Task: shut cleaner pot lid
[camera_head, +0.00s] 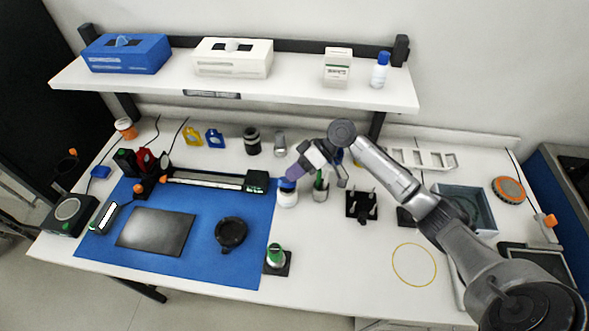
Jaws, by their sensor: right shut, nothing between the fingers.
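My right gripper (292,172) reaches in from the right and points down and left, its purple-grey fingertips together with nothing between them. Directly below the fingertips stands a small white pot with a blue band (288,195), which seems to be the cleaner pot. It is upright at the right edge of the blue mat. My left gripper is not in view.
A green-topped container (322,186) stands just right of the pot, close to my gripper. A black stand (361,205) is farther right. A black round dish (231,233) lies on the blue mat (205,270). The shelf (300,92) overhangs the back.

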